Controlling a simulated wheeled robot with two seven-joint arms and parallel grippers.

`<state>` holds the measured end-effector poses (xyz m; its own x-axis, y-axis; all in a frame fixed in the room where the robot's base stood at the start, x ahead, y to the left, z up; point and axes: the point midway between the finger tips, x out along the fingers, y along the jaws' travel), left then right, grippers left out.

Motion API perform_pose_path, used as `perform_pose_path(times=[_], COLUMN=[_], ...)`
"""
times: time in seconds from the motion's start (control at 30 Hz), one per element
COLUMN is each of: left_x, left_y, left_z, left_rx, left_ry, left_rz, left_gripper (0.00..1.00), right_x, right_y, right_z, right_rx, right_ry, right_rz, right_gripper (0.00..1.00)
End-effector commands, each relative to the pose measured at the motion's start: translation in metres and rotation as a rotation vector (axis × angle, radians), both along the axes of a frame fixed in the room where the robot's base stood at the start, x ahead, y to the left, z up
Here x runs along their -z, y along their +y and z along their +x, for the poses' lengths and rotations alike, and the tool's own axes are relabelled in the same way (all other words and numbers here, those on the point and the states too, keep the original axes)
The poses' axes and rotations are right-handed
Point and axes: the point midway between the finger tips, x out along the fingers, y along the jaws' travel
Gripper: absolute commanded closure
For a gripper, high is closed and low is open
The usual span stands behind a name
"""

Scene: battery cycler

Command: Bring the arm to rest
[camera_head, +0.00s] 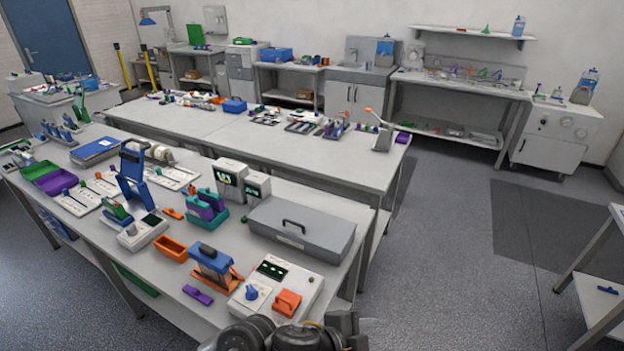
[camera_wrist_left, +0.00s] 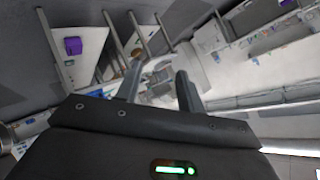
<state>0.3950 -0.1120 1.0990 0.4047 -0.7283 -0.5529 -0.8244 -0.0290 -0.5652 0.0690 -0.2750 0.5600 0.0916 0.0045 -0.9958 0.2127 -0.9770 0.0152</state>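My left gripper (camera_wrist_left: 158,82) shows in the left wrist view with its two dark fingers apart and nothing between them. It points toward a tilted view of the room, clear of any surface. In the head view, a dark part of my own arm (camera_head: 285,337) shows at the bottom edge, just in front of the bench; I cannot see fingertips on it there. A white instrument (camera_head: 263,308) with a green display, a blue knob and an orange part sits at the near bench corner, close to that arm part. My right gripper is not in view.
The near bench holds a grey case (camera_head: 325,240), an orange tray (camera_head: 171,248), a purple piece (camera_head: 197,295) and a blue-and-orange device (camera_head: 214,266). A second bench (camera_head: 340,165) stands behind. The floor (camera_head: 440,260) to the right is open, with a table (camera_head: 600,290) at the right edge.

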Motion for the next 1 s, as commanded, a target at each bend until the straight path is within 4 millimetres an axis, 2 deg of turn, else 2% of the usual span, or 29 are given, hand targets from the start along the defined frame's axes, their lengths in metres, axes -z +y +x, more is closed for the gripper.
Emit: perform_pose_path(times=[0.13, 0.23, 0.3, 0.4, 0.5, 0.7, 0.87, 1.0], left_x=[0.008, 0.031, 0.052, 0.076, 0.092, 0.111, 0.119, 0.171], left_y=[0.060, 0.121, 0.168, 0.222, 0.262, 0.320, 0.357, 0.356], left_z=[0.009, 0.005, -0.008, -0.033, -0.059, -0.109, -0.150, -0.141], left_rx=[-0.374, -0.637, -0.815, -1.003, -1.138, -1.335, -1.466, -1.470], left_ry=[0.195, 0.339, 0.439, 0.549, 0.628, 0.748, 0.827, 0.843], left_rz=[-0.130, -0.154, -0.148, -0.120, -0.090, -0.030, 0.019, 0.035], left_gripper=[0.62, 0.62, 0.62, 0.62, 0.62, 0.62, 0.62, 0.62], right_x=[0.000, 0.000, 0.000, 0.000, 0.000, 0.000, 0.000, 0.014], right_y=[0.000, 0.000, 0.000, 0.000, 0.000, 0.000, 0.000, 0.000], right_z=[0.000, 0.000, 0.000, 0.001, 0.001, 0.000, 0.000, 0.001], right_rx=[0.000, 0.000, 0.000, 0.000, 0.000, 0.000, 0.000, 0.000], right_ry=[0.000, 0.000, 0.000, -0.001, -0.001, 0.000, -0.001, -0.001], right_rz=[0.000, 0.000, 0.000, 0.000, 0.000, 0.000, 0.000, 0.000], right_gripper=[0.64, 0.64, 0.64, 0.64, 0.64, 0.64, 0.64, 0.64])
